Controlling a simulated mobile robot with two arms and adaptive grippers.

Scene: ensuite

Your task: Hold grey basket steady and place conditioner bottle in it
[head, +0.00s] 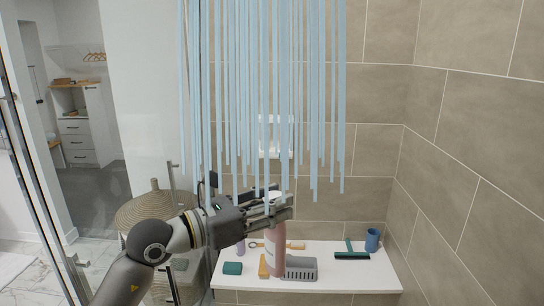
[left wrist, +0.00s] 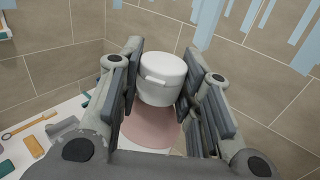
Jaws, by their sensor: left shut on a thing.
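The conditioner bottle, taken to be the pink bottle (head: 275,252) with a white cap (left wrist: 163,80), stands upright at the white bench. My left gripper (head: 272,209) comes in from the left and is shut on its upper part. In the left wrist view its fingers (left wrist: 168,105) lie on both sides of the cap, with the pink body (left wrist: 150,128) below. The grey basket (head: 301,268) sits on the bench just right of the bottle. The bottle's lower end is close to the basket; I cannot tell whether it touches the bench. My right gripper is not in view.
Light blue strips (head: 265,90) hang above. A wicker basket (head: 150,206) stands left.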

